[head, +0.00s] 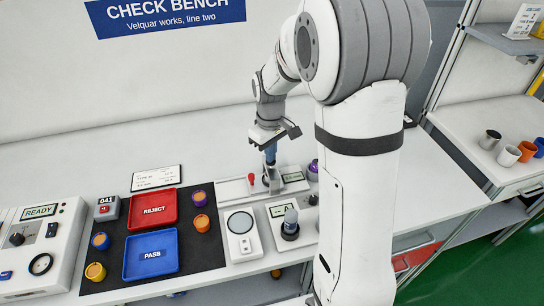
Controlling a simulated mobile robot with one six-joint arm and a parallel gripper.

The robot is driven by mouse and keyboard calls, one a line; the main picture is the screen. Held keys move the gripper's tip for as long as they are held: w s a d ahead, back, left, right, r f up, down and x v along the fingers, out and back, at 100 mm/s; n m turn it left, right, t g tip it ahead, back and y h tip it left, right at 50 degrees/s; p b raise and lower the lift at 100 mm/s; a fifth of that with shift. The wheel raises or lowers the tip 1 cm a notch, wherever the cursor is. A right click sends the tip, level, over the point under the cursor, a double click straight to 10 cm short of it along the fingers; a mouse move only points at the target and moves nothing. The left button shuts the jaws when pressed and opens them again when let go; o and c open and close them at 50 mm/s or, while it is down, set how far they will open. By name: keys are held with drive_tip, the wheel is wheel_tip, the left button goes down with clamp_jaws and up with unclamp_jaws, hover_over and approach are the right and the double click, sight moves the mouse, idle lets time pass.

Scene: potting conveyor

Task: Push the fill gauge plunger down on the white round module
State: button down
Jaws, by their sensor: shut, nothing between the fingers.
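My gripper (270,158) is shut and empty, pointing down over the back of the bench. Its tips are at a small grey upright fixture (272,181); I cannot tell whether they touch it. A gauge-like piece with a grey-blue upright top and dark round base (290,226) stands on a white module in front, apart from my gripper. A white module with a round pale disc (240,223) lies to its left. Which piece is the fill gauge plunger is too small to tell.
A red REJECT tray (154,224) and a blue PASS tray (128,272) lie on a dark mat with several small cups around them. A red-topped pin (251,179) and a purple-topped piece (313,167) stand near my gripper. The bench behind is clear.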

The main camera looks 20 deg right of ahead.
wheel_tip(320, 180, up, 8)
drive_tip(key=p, duration=0.5)
drive_tip(key=shift+p, duration=0.35)
idle(0.5)
drive_tip(key=s+r+m+t, duration=0.1)
drive_tip(key=s+r+m, duration=0.2)
drive_tip(key=s, duration=0.7)
drive_tip(key=s+r+m+t, duration=0.2)
drive_tip(key=s+r, duration=0.3)
drive_tip(key=s, duration=0.6)
drive_tip(key=shift+s+d+r+m, duration=0.15)
drive_tip(key=shift+r+m, duration=0.15)
drive_tip(key=shift+m, duration=0.2)
